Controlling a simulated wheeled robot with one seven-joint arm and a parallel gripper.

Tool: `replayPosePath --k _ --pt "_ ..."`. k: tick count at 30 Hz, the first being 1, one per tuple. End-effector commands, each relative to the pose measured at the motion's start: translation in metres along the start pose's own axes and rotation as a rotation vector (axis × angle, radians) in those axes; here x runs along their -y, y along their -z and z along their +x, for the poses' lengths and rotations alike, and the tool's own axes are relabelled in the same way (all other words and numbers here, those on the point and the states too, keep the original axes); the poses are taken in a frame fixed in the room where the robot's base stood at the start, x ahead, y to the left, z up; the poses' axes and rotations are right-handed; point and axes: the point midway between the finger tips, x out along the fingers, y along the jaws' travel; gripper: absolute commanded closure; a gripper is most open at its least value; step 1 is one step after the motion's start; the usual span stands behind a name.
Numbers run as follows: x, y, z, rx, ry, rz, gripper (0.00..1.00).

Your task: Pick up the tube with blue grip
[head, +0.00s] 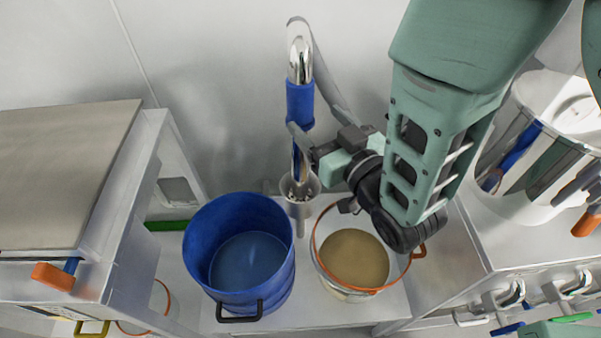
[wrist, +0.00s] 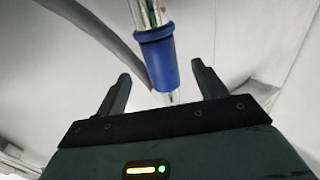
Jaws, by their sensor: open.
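The tube with blue grip (head: 300,106) stands upright near the wall in the head view, a shiny metal pipe with a bent top and a blue sleeve. Its lower end sits in a grey cup-like holder (head: 300,187). In the wrist view the blue grip (wrist: 158,60) appears ahead of the fingers, roughly centred between them. My gripper (head: 303,145) is at the tube, around or just below the blue sleeve. In the wrist view my gripper (wrist: 158,82) is open, with one dark finger on each side. I cannot tell whether a finger touches the tube.
A steel-topped cabinet (head: 60,170) is at the left. A large white and metal vessel (head: 540,160) is at the right. The wall is close behind the tube.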

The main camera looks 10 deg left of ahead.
Motion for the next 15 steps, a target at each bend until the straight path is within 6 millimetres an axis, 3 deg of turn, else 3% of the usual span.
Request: replayPosePath --k 3,11,15 --pt "0.000 0.003 0.021 -0.001 0.000 0.000 0.30" --pt "0.000 0.002 0.040 0.000 0.000 0.001 0.30" --pt "0.001 0.003 0.059 -0.002 0.001 -0.001 0.30"
